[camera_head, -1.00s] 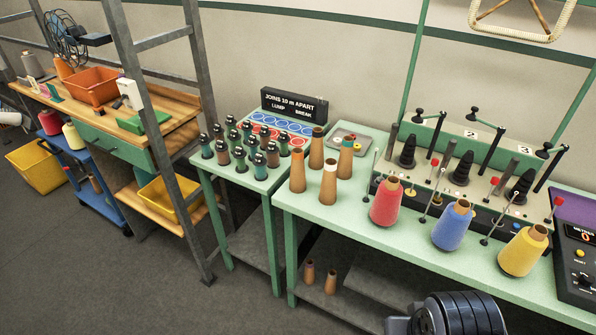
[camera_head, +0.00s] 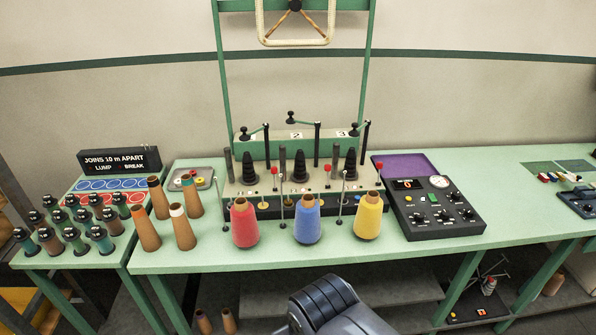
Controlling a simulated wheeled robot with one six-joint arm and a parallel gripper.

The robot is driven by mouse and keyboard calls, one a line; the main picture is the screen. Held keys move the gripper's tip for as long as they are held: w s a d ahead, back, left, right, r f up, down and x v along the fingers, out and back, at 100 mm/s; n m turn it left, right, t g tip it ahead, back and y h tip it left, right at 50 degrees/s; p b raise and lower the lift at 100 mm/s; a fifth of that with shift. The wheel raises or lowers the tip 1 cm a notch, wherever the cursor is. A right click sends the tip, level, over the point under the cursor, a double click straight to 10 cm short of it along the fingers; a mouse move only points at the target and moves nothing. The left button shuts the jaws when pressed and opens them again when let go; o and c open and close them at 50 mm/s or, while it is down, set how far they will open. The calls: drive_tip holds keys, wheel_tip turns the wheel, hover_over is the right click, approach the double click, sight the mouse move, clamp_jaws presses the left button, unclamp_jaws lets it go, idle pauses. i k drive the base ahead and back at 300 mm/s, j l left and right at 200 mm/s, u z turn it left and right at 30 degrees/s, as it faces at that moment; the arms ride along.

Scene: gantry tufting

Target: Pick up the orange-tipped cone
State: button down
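The orange-tipped cone (camera_head: 145,230) is a brown cone with an orange band at its top. It stands upright near the left front edge of the green table (camera_head: 300,259). Close by stand a white-tipped cone (camera_head: 182,230) to its right, a brown-tipped cone (camera_head: 161,199) behind it and a teal-tipped cone (camera_head: 192,197) behind and to the right. A dark ribbed part of my arm shows at the bottom centre, well to the right of the cones. My gripper's fingers are not in view.
Red (camera_head: 244,225), blue (camera_head: 308,221) and yellow (camera_head: 368,217) yarn cones stand before the spindle rack (camera_head: 259,177). A control box (camera_head: 436,211) sits right of them. Small bobbins (camera_head: 72,236) crowd the lower left stand. Two small cones (camera_head: 228,321) are below the table.

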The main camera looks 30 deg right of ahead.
sight(150, 241)
drive_tip(key=i+j+u, duration=0.2)
drive_tip(key=i+j, duration=0.45)
drive_tip(key=i+j+u, duration=0.25)
drive_tip(key=i+j, duration=0.3)
drive_tip(key=i, duration=0.2)
